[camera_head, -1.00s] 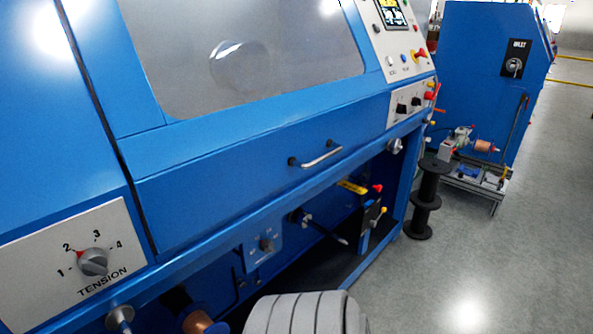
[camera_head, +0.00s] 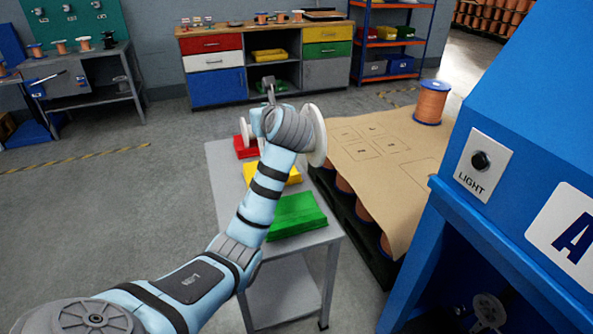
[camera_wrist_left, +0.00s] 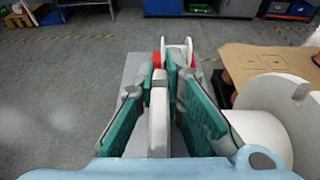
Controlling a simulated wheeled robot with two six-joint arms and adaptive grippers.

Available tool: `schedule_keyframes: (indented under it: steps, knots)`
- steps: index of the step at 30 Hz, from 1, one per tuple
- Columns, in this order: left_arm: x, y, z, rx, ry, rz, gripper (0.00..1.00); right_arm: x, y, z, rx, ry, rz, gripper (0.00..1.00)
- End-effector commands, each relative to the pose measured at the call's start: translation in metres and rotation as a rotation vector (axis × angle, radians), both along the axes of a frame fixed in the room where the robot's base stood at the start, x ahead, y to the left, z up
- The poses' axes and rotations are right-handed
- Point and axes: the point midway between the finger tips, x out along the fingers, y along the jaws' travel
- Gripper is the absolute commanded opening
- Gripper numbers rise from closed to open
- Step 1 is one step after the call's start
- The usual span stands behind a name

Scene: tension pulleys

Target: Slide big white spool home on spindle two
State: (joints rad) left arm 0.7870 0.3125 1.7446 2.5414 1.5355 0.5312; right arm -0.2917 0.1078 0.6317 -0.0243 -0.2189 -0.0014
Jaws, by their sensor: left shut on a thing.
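My left arm reaches from the lower left in the head view to my left gripper (camera_head: 268,112), above the far part of a grey cart. In the left wrist view, the teal-padded fingers (camera_wrist_left: 158,85) are shut on a pale edge-on rim, which appears to be one flange of the big white spool (camera_wrist_left: 275,105). The spool's broad flange fills the right side there. In the head view the big white spool (camera_head: 317,137) shows as a flange right of my wrist; the rest is hidden. Spindle two and my right gripper are not seen.
The grey cart (camera_head: 222,185) holds red (camera_head: 243,151), yellow (camera_head: 286,177) and green (camera_head: 296,215) trays. A smaller white spool (camera_wrist_left: 176,55) is by the red one. Cardboard-topped copper spools (camera_head: 400,160) stand right, beside a blue machine (camera_head: 530,150). Open floor lies left.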

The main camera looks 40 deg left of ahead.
Motion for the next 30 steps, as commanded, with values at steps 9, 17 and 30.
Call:
schedule_keyframes:
  steps: [9,17,30]
  knots:
    - [-0.001,0.000,-0.122,-0.001,0.004,0.000,0.00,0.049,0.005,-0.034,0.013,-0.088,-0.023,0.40]
    - [0.000,0.000,-0.162,0.000,0.002,-0.001,0.00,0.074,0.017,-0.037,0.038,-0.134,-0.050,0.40]
    - [0.000,0.000,-0.184,-0.002,0.003,0.001,0.29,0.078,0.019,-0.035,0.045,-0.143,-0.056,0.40]
